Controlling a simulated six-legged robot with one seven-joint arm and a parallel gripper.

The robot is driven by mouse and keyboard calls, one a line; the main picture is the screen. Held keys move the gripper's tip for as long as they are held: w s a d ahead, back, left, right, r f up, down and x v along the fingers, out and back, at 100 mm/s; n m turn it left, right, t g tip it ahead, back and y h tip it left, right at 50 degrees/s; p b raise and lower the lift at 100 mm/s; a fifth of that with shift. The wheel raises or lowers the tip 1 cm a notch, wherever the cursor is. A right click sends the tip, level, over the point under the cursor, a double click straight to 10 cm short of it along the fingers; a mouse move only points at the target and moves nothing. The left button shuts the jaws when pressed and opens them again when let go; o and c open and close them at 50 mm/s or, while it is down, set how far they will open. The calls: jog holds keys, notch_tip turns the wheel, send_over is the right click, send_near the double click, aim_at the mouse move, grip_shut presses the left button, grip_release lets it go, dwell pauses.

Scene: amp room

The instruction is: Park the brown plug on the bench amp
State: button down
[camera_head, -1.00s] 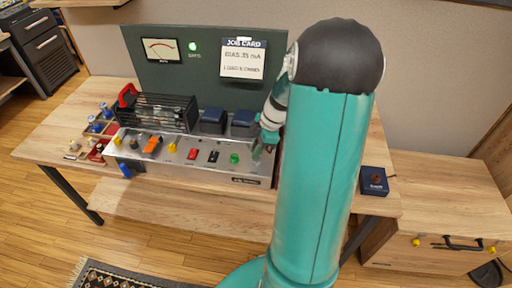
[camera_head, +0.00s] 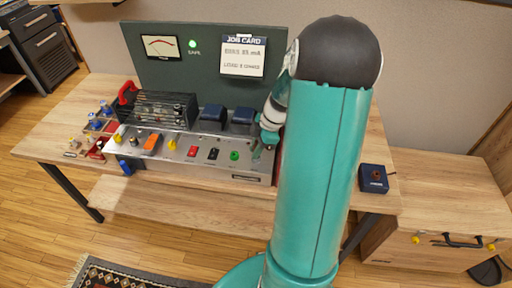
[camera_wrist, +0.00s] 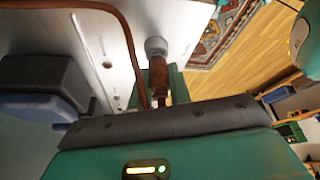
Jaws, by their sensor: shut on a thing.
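The brown plug (camera_wrist: 158,76) shows in the wrist view, between the teal fingers of my gripper (camera_wrist: 160,93), which is shut on it. A round grey piece (camera_wrist: 156,45) sits at the plug's far end; I cannot tell whether it is part of the plug or a fitting on the amp. A brown cable (camera_wrist: 128,32) curves beside it over the pale amp panel. In the head view my gripper (camera_head: 262,148) is low over the right end of the silver bench amp (camera_head: 205,168); the plug is not clear there. My arm hides the amp's right edge.
Two dark blue blocks (camera_head: 228,115) and a black cage (camera_head: 160,108) stand behind the amp's panel. Red, black and green sockets (camera_head: 212,154) lie left of my gripper.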

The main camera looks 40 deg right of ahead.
jog(key=shift+f, duration=0.45)
dwell(0.3)
jog(key=c, duration=1.2)
grip_release()
jog(key=v, duration=1.3)
jog(key=shift+r, duration=0.35)
jog(key=shift+s+d, duration=0.1)
